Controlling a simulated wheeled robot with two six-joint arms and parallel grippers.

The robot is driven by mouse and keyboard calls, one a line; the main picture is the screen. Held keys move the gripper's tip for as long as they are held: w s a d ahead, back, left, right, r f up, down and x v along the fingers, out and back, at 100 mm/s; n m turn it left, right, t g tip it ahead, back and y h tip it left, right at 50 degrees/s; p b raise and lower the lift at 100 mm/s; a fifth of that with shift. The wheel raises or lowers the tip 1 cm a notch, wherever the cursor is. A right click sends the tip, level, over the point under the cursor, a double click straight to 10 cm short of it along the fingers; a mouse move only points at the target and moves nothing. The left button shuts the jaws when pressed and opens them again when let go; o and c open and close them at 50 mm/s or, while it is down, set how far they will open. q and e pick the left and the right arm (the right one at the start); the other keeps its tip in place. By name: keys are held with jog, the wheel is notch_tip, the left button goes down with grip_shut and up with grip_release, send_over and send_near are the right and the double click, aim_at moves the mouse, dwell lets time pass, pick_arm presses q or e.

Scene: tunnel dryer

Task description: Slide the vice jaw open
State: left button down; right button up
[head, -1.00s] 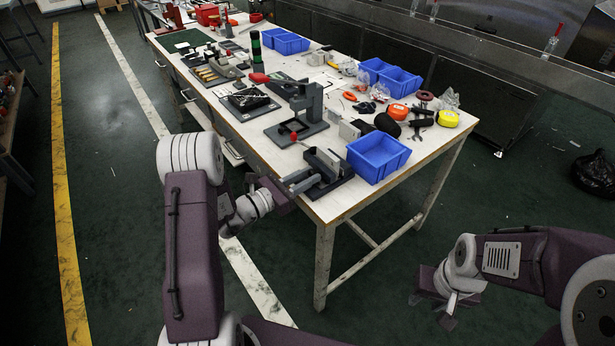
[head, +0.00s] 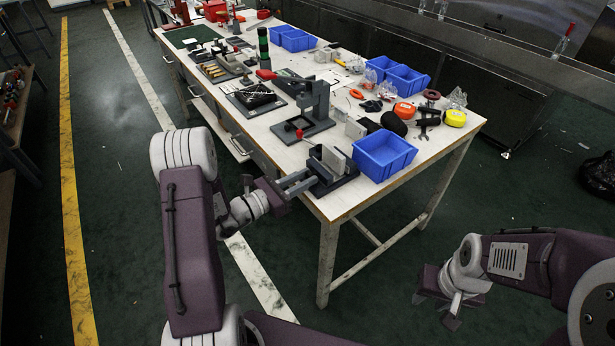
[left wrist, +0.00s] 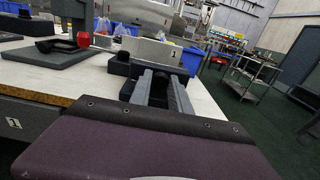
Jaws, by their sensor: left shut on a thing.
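The vice (head: 345,179) is dark with pale metal jaw plates and stands at the near corner of the workbench. It also shows in the left wrist view, where a pale plate (left wrist: 152,51) stands behind the fingertips. My left gripper (head: 309,182) reaches in from the left at the bench edge. Its two grey fingers (left wrist: 163,80) are shut on the dark near part of the vice, the vice jaw; the contact is partly hidden. My right gripper (head: 436,311) is empty, with its fingers apart, off the bench over the floor at lower right.
A blue bin (head: 383,155) stands right beside the vice. A grey press stand with a red knob (head: 300,133) is behind it. Several tools and bins crowd the workbench (head: 310,205). The floor in front is clear.

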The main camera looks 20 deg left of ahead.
pick_arm(q)
jog(key=c, duration=1.2)
grip_release()
jog(key=p+v, duration=0.1)
jog(key=v, duration=0.8)
